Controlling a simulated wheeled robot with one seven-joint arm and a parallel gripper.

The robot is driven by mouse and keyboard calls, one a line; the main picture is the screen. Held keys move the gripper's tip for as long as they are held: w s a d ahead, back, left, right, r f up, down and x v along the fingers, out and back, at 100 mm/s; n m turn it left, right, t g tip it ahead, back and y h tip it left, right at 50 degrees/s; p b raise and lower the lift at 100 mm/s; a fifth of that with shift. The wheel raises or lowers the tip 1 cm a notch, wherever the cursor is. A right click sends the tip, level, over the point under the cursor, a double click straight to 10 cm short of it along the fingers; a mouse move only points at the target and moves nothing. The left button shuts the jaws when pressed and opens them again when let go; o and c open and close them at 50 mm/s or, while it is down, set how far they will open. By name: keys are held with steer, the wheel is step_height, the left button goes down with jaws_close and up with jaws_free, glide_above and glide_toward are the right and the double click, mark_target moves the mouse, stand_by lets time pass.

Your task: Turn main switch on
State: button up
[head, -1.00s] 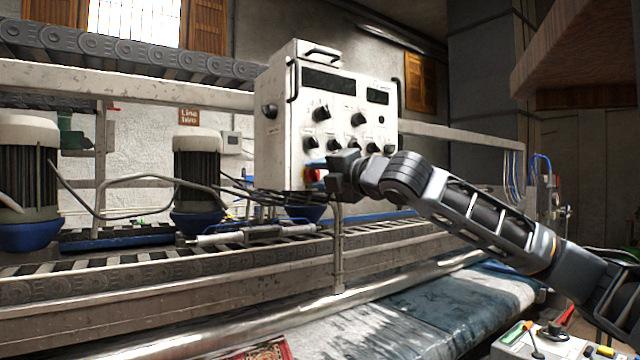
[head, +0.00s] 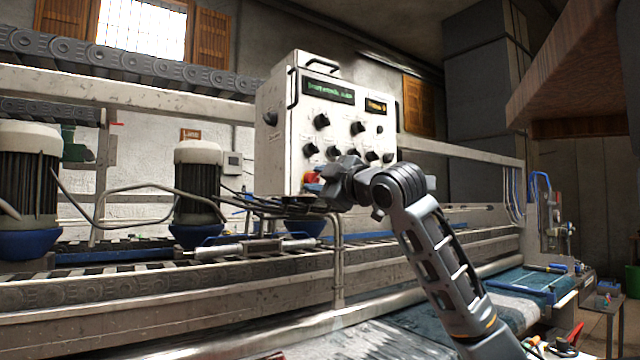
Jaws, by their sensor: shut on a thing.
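A white control box (head: 274,152) stands over the conveyor in the head view, with black knobs and two displays on its front. Both displays (head: 328,87) are lit, with green and orange text. The main switch (head: 309,178), a red knob low on the box's front, is partly hidden by my gripper. My gripper (head: 322,180) is at the lower front of the box, shut on the main switch. Its fingertips are hard to make out from this side.
A long conveyor (head: 180,290) runs below the box. Two motors with white caps (head: 198,153) stand at the left. Black cables hang close under the box and my gripper. A bench with tools is at the lower right, and open floor shows at the far right.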

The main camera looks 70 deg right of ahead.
steer(key=shift+w+f+m, duration=0.15)
steer(key=shift+f+m, duration=0.2)
steer(key=shift+m, duration=0.65)
steer(key=shift+a, duration=0.1)
steer(key=o, duration=1)
steer(key=shift+r, duration=0.2)
steer(key=b+v, duration=0.1)
steer(key=v, duration=0.6)
steer(key=shift+s+a, duration=0.25)
steer(key=shift+s, duration=0.05)
